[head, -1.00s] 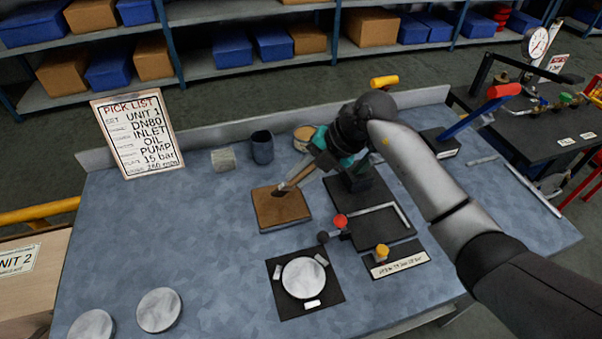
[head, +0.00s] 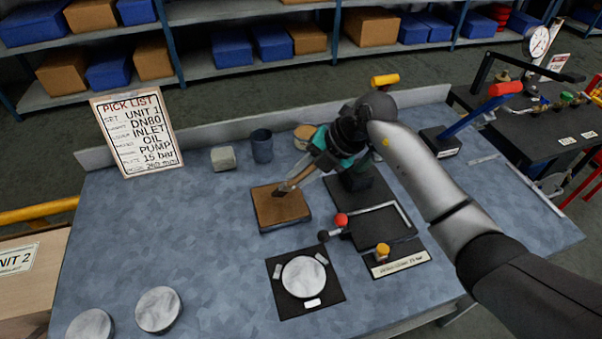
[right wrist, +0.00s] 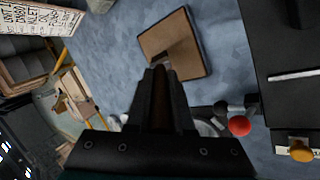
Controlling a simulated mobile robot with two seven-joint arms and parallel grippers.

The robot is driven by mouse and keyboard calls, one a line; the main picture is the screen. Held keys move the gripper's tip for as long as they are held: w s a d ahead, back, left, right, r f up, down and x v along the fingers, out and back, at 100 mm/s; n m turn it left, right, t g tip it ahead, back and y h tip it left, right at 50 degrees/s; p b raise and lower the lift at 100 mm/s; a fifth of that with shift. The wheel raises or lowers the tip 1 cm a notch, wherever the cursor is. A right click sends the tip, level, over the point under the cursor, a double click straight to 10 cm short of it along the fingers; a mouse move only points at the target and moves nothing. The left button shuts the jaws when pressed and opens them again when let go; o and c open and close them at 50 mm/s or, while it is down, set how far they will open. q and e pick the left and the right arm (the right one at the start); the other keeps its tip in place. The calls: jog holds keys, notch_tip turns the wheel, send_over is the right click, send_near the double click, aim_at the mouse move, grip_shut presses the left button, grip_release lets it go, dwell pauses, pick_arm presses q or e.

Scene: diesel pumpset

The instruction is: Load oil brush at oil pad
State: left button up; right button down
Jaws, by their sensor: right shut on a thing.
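The oil pad (head: 275,212) is a square brown pad with a dark rim on the blue-grey bench. It also shows in the right wrist view (right wrist: 190,65). My right gripper (head: 305,174) is shut on the oil brush (head: 294,182), a tan-handled brush with a dark tip. The brush slants down to the left, and its dark tip is at the pad's upper right part. In the right wrist view the brush (right wrist: 161,85) lies between the fingers with its end over the pad; I cannot tell whether it presses on it. My left gripper is out of view.
A dark fixture with a red knob (head: 341,220) and a yellow knob (head: 382,250) stands right of the pad. A white disc (head: 304,277) sits on a black plate in front. A dark cup (head: 262,146) and a grey block (head: 223,158) stand behind.

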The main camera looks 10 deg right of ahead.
jog(key=shift+f, duration=0.5)
jog(key=shift+s+f, duration=0.1)
jog(key=shift+f, duration=0.05)
dwell(1.5)
notch_tip(320, 180, up, 7)
jog(key=p, duration=0.7)
jog(key=shift+r, duration=0.2)
dwell(0.6)
